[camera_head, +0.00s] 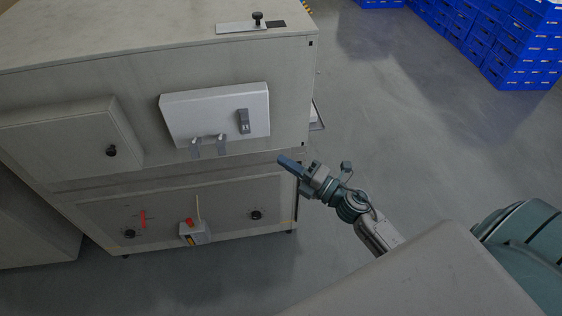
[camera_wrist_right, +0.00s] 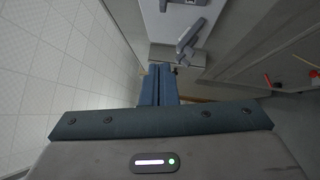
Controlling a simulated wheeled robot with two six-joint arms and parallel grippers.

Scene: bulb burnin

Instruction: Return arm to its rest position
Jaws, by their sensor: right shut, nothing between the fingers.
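My right gripper (camera_head: 290,164) shows in the head view just off the right front edge of the cabinet (camera_head: 305,105), below and to the right of a white panel box. Its blue fingers are shut and hold nothing. In the right wrist view the shut fingers (camera_wrist_right: 160,85) point towards the white panel, with a grey handle beyond them. My right arm (camera_head: 375,228) reaches in from the lower right. My left gripper is not in either view.
The white panel box (camera_head: 182,115) carries a grey handle (camera_head: 243,121) and two hooks. Below are dials (camera_head: 256,215) and a small grey box (camera_head: 195,232) with a red button. Blue crates (camera_head: 520,45) are stacked at the upper right. Open grey floor (camera_head: 400,130) lies between.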

